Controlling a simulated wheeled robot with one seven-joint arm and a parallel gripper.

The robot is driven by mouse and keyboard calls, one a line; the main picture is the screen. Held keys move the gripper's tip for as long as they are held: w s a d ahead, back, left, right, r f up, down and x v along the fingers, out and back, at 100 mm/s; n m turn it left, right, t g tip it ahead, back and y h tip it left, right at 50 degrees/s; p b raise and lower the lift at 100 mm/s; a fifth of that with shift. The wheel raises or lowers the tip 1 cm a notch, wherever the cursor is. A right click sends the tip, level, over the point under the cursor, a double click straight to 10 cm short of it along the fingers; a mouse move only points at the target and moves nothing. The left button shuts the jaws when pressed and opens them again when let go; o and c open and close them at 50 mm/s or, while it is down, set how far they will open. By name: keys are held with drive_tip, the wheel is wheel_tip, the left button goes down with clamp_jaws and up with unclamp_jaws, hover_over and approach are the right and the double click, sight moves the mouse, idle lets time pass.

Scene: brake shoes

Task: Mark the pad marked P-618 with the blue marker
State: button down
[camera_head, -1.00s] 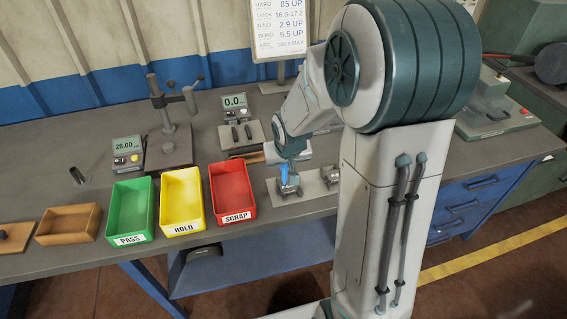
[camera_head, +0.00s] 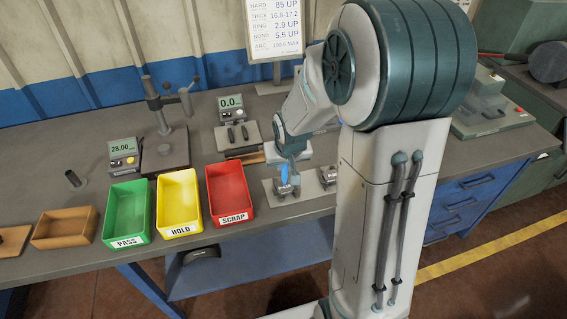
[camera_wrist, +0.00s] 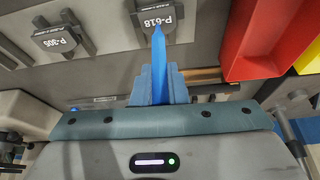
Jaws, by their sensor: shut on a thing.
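My gripper (camera_wrist: 155,82) is shut on the blue marker (camera_wrist: 159,50), whose tip points at the pad marked P-618 (camera_wrist: 155,18). In the wrist view the tip lies over the lower edge of that pad's label. I cannot tell whether it touches. A second dark pad, with a label that looks like P-306 (camera_wrist: 62,38), lies to the left. In the head view the marker (camera_head: 284,174) hangs from my gripper (camera_head: 288,158) over the left pad (camera_head: 286,190), partly hiding it. The other pad (camera_head: 327,177) sits to its right. No mark is visible on either pad.
The red SCRAP bin (camera_head: 230,216), yellow HOLD bin (camera_head: 180,230) and green PASS bin (camera_head: 126,240) stand left of the pads. A brown tray (camera_head: 64,242) lies farther left. Gauges and a press stand behind. The bench's front edge is close in front of the pads.

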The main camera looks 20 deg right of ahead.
drive_tip(key=shift+d, duration=0.95)
idle(1.1)
idle(0.3)
wheel_tip(320, 180, up, 7)
drive_tip(key=p, duration=0.5)
idle(0.7)
